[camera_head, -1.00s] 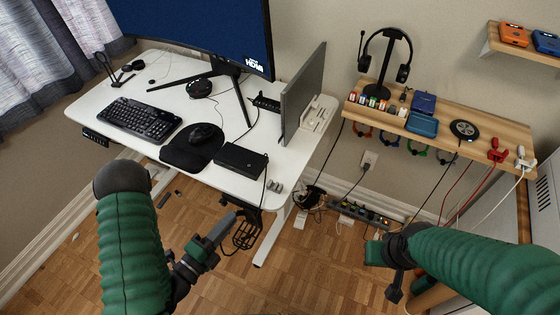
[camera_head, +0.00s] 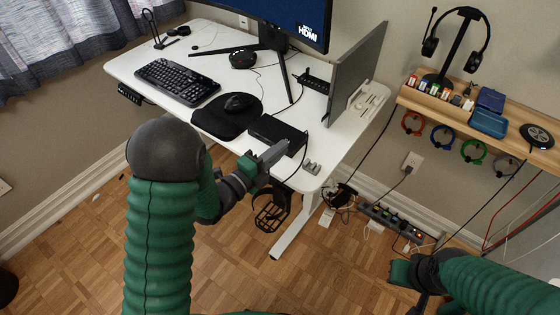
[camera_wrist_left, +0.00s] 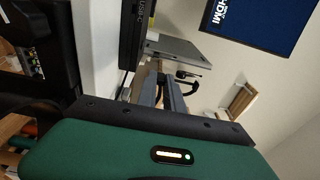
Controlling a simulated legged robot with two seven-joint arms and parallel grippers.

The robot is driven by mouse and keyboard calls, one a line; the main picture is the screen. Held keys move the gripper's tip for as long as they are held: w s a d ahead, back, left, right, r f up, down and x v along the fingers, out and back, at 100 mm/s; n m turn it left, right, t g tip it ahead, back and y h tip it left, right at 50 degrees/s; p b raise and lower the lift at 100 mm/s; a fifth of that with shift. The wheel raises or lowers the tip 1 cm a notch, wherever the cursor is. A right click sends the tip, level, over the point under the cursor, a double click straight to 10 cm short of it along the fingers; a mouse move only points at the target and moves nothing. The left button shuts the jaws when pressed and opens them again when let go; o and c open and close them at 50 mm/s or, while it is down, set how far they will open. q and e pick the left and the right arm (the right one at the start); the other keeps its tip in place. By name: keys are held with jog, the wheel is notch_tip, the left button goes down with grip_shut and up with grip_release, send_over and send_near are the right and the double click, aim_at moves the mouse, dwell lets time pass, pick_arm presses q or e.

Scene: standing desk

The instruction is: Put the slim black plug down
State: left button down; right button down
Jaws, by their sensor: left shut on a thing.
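My left gripper (camera_head: 270,160) is at the front edge of the white desk, its fingers over the near right part of the flat black box (camera_head: 277,134). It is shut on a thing. I take this to be the slim black plug, but it is too small and covered to make out in the head view. In the left wrist view the fingers (camera_wrist_left: 165,92) point away from me, with a dark curved piece by their tips. A thin black cable runs down by the box's right end. My right gripper (camera_head: 418,302) hangs at the lower right, its fingers mostly out of sight.
The white desk (camera_head: 215,60) holds a keyboard (camera_head: 178,80), a mouse on a black mat (camera_head: 226,118), monitors and a small grey block (camera_head: 312,168). A wooden shelf (camera_head: 455,111) with a headset is at right. A power strip (camera_head: 398,222) lies below.

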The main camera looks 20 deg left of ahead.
aim_at(280, 167)
pick_arm(q)
notch_tip(280, 167, down, 3)
jog(key=shift+f+b, duration=0.15)
jog(key=shift+b, duration=0.55)
jog(key=shift+w+f, duration=0.15)
jog(key=shift+f, duration=0.05)
jog(key=shift+d+r, duration=0.1)
jog(key=shift+d, duration=0.2)
jog(key=c, duration=1.5)
grip_release()
jog(key=shift+a, duration=0.2)
